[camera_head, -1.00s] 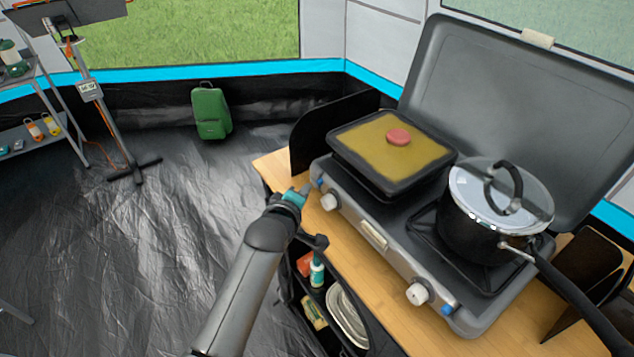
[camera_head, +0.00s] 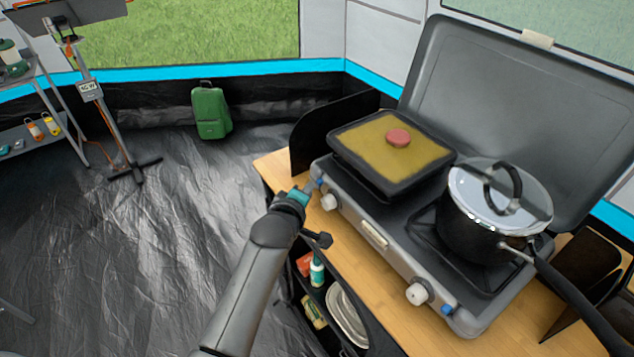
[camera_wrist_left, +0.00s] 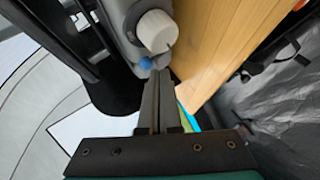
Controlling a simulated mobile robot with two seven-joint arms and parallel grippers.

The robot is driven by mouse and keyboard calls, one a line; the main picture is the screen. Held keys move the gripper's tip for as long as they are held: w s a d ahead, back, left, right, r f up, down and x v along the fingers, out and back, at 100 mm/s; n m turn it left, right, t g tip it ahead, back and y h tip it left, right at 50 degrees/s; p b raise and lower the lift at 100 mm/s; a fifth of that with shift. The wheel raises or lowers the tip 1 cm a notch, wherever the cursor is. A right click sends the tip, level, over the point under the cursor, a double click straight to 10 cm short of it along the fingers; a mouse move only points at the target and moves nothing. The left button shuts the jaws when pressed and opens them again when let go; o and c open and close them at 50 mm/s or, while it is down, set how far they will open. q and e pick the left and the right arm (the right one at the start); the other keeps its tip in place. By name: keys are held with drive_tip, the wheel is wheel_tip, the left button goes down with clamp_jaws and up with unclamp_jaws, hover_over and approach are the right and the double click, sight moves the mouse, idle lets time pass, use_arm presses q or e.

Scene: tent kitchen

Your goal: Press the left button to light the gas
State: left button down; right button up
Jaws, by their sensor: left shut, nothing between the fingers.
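The gas stove (camera_head: 376,243) stands on a wooden counter with its lid up. The left blue button (camera_head: 320,184) is at the left end of its front panel, beside the left white knob (camera_head: 329,202). In the left wrist view the blue button (camera_wrist_left: 145,63) sits just beyond my fingertips, next to the white knob (camera_wrist_left: 157,31). My left gripper (camera_head: 310,188) is shut and empty, its tips at the left button; I cannot tell whether they touch it. It also shows in the left wrist view (camera_wrist_left: 158,75). My right gripper is not in view.
A yellow-topped square pan (camera_head: 370,150) with a round pink piece sits on the left burner. A lidded pot (camera_head: 480,225) sits on the right one. A right knob (camera_head: 417,293) and another blue button (camera_head: 447,309) are farther along. Shelves with items (camera_head: 317,272) are below the counter.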

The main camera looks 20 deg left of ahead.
use_arm(q)
drive_tip(key=shift+w+d, duration=0.25)
drive_tip(key=shift+w, duration=0.1)
idle(0.5)
idle(0.3)
drive_tip(key=shift+s+a+r+p, duration=0.1)
drive_tip(key=shift+s+a+p, duration=0.3)
drive_tip(key=shift+s+p, duration=0.2)
drive_tip(key=shift+s+a, duration=0.1)
drive_tip(key=s+a+p, duration=0.1)
drive_tip(key=s, duration=0.1)
drive_tip(key=s+a+p, duration=0.2)
idle(0.3)
